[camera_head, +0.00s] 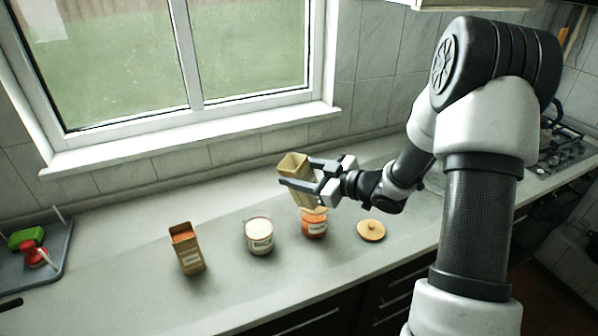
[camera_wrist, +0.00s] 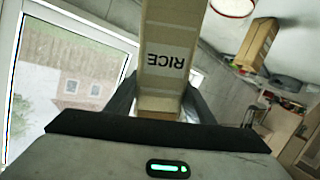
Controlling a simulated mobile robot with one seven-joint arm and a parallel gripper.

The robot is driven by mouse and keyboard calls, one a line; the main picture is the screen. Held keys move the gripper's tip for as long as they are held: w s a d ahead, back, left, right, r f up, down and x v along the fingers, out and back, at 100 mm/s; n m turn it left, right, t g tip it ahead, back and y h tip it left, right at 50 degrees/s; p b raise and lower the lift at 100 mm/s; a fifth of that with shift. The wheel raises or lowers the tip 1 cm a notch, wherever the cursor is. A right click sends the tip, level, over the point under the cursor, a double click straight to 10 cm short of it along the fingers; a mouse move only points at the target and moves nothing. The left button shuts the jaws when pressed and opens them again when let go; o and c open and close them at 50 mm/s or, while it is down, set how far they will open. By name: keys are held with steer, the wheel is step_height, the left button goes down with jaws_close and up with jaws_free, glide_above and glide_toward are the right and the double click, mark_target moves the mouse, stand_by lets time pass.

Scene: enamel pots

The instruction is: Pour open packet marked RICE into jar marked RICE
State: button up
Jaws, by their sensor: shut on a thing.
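My gripper (camera_head: 298,174) is shut on the open packet marked RICE (camera_wrist: 168,62) and holds it up above the counter. In the head view the packet (camera_head: 292,163) leans slightly, with its open mouth at the top. Its label reads upside down in the wrist view. The jar marked RICE (camera_head: 260,243) stands upright and open on the counter, below and left of the packet, with pale contents at its top. The packet is apart from this jar.
A jar with orange contents (camera_head: 315,229) stands right of the RICE jar, partly hidden by the held packet. A wooden lid (camera_head: 371,230) lies to its right. A brown open packet (camera_head: 188,252) stands left. A grey tray (camera_head: 50,268) is at far left. The window (camera_head: 200,50) is behind.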

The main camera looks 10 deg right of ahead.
steer(key=shift+a+n+g+h, duration=0.3)
steer(key=shift+a+n+h, duration=0.1)
steer(key=shift+a+h, duration=0.2)
steer(key=shift+a+f+n+g+h+b, duration=0.3)
steer(key=shift+a+f+n+h+b, duration=0.15)
steer(key=shift+a+f+n+h, duration=0.35)
stand_by(1.0)
steer(key=shift+a+f+n+h+b, duration=0.2)
steer(key=shift+f+n+h+b, duration=0.4)
steer(key=shift+h, duration=0.5)
steer(key=shift+a+f+n+g+h+b, duration=0.15)
steer(key=shift+f+n+h+b, duration=0.15)
steer(key=shift+h+b, duration=0.5)
steer(key=shift+a+f+n+g+h+b, duration=0.15)
steer(key=shift+f+n+h+b, duration=0.2)
steer(key=shift+b, duration=0.75)
stand_by(0.7)
steer(key=shift+a+f+h+b, duration=0.35)
steer(key=shift+f+h+b, duration=0.1)
steer(key=shift+b, duration=0.85)
stand_by(0.6)
